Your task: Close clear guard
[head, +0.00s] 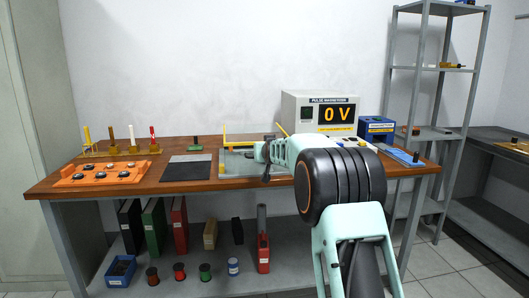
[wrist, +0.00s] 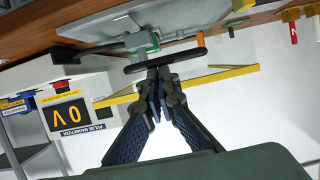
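The clear guard shows in the wrist view as a see-through panel with a yellow edge bar (wrist: 220,77). In the head view its yellow edging (head: 240,145) stands above the grey fixture (head: 230,162) on the bench, so it looks raised. In the head view my gripper (head: 267,158) is at the fixture's right side, and my arm hides part of the fixture.
The pulse magnetizer (head: 325,113) reads 0 V behind my arm, with a blue box (head: 375,129) to its right. An orange tray (head: 103,174) and a dark mat (head: 187,168) lie left of the fixture. Several colored posts stand at the back left.

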